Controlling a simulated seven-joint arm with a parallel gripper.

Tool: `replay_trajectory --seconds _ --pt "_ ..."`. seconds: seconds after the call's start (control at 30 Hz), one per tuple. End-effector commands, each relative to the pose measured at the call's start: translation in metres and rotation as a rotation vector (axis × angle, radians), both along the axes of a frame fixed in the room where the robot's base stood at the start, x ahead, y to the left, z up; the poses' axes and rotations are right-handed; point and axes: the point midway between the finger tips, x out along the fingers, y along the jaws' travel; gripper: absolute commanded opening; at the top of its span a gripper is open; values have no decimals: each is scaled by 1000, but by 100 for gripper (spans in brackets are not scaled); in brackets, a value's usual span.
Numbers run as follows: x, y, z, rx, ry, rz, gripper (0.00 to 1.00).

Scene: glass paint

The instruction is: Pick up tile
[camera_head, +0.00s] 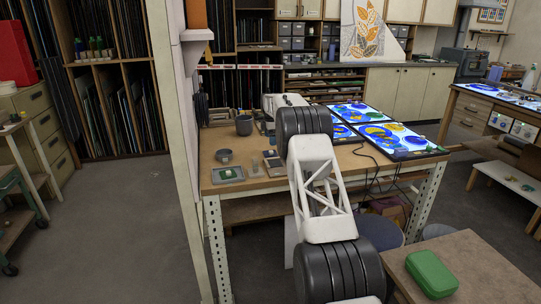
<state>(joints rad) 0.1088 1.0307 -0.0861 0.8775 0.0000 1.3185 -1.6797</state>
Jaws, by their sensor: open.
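A small grey tray (228,174) lies near the front left corner of the wooden worktable (270,184), with a small pale greenish piece (229,173) in it that may be the tile; it is too small to be sure. Lit panels with blue, white and yellow glass patterns (405,141) lie on the table's right side. My arm reaches from the bottom over the table, and its far white link bends left near the back edge. My gripper's fingers cannot be made out; they are hidden behind the arm or too small. I see no contact with the tray.
Cables (375,165) hang off the table's front. A green case (432,274) sits on a nearer table at bottom right. A pale post (180,140) stands left of the worktable.

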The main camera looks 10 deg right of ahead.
Motion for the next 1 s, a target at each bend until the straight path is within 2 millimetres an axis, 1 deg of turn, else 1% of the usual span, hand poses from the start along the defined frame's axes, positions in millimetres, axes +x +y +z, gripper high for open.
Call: replay_trajectory --seconds 0.1,0.23,0.63,0.73,1.0 --pt "0 0 -11 0 2 0 100" --pt "0 0 -20 0 2 0 100" --pt "0 0 -23 0 1 0 100" --pt "0 0 -27 0 2 0 100" --pt "3 1 -54 0 2 0 100"
